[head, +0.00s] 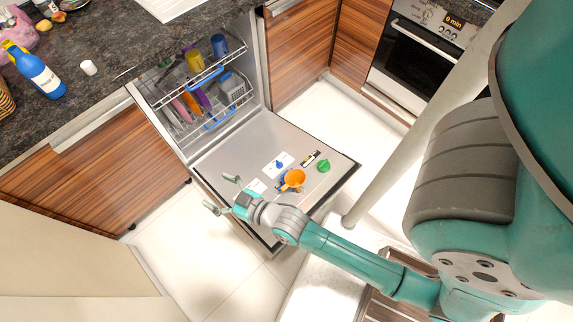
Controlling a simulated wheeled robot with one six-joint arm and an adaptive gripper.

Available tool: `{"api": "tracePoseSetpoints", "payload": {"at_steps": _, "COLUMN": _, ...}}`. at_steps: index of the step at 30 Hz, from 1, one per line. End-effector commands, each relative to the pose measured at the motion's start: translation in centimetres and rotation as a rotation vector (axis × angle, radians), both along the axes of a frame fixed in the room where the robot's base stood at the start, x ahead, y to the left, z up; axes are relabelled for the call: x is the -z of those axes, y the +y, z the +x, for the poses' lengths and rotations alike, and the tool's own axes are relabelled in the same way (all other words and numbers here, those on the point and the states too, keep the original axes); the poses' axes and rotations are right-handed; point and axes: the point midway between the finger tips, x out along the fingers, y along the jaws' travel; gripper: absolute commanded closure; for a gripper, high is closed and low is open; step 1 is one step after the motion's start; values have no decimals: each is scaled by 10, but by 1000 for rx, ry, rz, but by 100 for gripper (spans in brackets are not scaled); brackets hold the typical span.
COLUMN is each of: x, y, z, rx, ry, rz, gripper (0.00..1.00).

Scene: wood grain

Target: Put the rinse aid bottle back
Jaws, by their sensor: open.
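A blue bottle (38,74) with a white label and a yellow top lies or leans on the dark counter at the far left; its label is too small to read, but it looks like the rinse aid bottle. A small white cap-like piece (88,67) sits on the counter to its right. My gripper (221,193) is open and empty, in front of the left edge of the open dishwasher door. It is well apart from the bottle, to the right and below it in the picture.
The dishwasher door (232,150) is folded down, with an orange cup (292,180) and a green cap (323,166) on it. The loaded rack (172,103) sticks out above. A pink item (22,32) stands behind the bottle. White floor (180,240) is clear at lower left.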

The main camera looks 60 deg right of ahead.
Motion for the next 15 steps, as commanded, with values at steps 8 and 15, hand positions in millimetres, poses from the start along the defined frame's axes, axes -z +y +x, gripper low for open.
{"api": "tracePoseSetpoints", "payload": {"at_steps": 8, "x": -15, "y": 3, "z": -114, "rx": 4, "ry": 45, "rz": -5, "gripper": 16}}
{"api": "tracePoseSetpoints", "payload": {"at_steps": 15, "x": -51, "y": 5, "z": -196, "rx": 0, "ry": 79, "rz": -10, "gripper": 16}}
